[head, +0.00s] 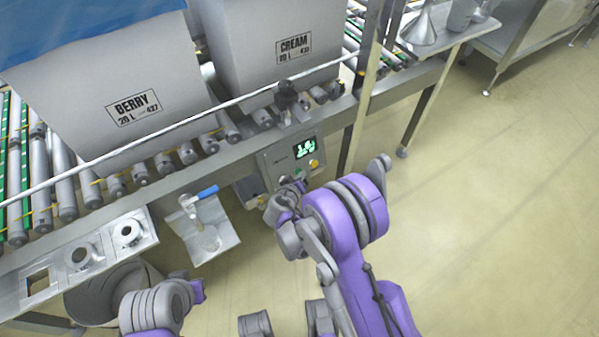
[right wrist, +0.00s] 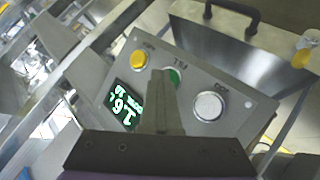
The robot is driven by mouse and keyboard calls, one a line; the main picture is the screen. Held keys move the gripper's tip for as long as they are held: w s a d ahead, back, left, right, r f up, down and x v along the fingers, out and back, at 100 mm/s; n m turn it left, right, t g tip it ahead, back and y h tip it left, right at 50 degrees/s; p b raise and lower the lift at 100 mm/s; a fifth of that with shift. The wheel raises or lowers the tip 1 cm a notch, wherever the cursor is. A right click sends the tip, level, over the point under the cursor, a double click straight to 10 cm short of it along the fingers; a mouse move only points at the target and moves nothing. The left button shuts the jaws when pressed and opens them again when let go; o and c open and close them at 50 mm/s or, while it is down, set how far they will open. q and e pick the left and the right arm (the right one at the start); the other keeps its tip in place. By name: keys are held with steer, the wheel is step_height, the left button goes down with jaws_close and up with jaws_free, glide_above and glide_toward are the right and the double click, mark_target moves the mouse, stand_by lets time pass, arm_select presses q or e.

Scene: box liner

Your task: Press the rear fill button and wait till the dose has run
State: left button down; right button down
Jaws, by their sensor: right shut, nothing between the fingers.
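The fill control panel (head: 277,158) hangs on the front of the conveyor frame, with a lit green display (head: 305,147) and a yellow button (head: 314,163). In the right wrist view, the display (right wrist: 124,106) reads about 1.6.
Boxes marked BERRY (head: 132,106) and CREAM (head: 294,46) stand on the roller conveyor. A blue-handled valve (head: 200,195) sits left of the panel, above a small metal tray. The floor at right is clear.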

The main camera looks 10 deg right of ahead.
steer(key=shift+s, duration=0.1)
steer(key=shift+s+d+r, duration=0.25)
steer(key=shift+s, duration=0.35)
steer(key=shift+s, duration=0.1)
steer(key=s, duration=0.1)
steer(key=s+d+r, duration=0.1)
steer(key=s, duration=0.2)
steer(key=shift+s+d+r, duration=0.15)
steer(key=shift+d+r, duration=0.15)
steer(key=shift+r, duration=0.05)
steer(key=s+d+r+p, duration=0.3)
steer(key=s+r+p, duration=0.1)
steer(key=s+r, duration=0.5)
steer(key=shift+s+d+r, duration=0.2)
steer(key=shift+d+r, duration=0.05)
steer(key=shift+r, duration=0.25)
steer(key=shift+r, duration=0.1)
stand_by(0.5)
